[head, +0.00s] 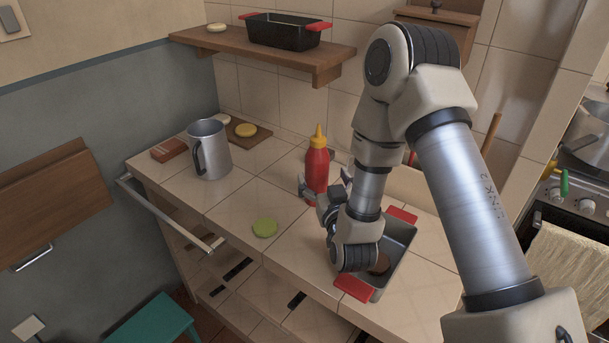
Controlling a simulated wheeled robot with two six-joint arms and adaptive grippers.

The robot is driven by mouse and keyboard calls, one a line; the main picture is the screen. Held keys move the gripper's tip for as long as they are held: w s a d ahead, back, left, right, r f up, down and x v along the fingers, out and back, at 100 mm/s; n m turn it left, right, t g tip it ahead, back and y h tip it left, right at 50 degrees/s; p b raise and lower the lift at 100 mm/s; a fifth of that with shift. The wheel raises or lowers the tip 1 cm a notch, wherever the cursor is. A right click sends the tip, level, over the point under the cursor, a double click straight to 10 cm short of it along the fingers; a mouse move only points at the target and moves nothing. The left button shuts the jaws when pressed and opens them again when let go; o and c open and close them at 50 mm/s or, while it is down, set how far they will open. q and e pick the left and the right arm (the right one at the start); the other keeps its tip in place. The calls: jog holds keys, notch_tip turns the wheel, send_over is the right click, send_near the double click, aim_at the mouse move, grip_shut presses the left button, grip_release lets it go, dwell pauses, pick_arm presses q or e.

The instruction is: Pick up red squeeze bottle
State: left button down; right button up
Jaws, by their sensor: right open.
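The red squeeze bottle (317,168) with a yellow nozzle stands upright on the tiled counter, near the middle of the head view. My right gripper (325,186) is open, with its fingers on either side of the bottle's lower part. I cannot tell whether the fingers touch it. The bottle's base is partly hidden by the gripper. My left gripper does not show.
A metal tray with red handles (400,234) sits under my right arm, with a brown round thing in it. A metal mug (211,150) and a green disc (265,228) are to the left. A wooden shelf (320,65) with a black pan hangs above.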

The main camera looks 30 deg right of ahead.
aim_at(321, 165)
jog(key=shift+w+d+r+p, duration=0.15)
jog(key=shift+w+d+p, duration=0.1)
jog(key=shift+d, duration=0.2)
jog(key=shift+w+d+r+p, duration=0.1)
jog(key=shift+w+d+r, duration=0.1)
jog(key=shift+d, duration=0.25)
jog(key=w, duration=0.2)
jog(key=w+p, duration=0.1)
jog(key=w, duration=0.2)
jog(key=shift+w+d+p, duration=0.3)
jog(key=shift+w+p, duration=0.1)
jog(key=shift+d+f, duration=0.1)
jog(key=shift+d, duration=0.05)
jog(key=shift+s, duration=0.1)
jog(key=c, duration=1.4)
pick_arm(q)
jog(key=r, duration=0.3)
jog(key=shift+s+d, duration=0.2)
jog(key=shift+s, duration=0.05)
pick_arm(e)
grip_shut()
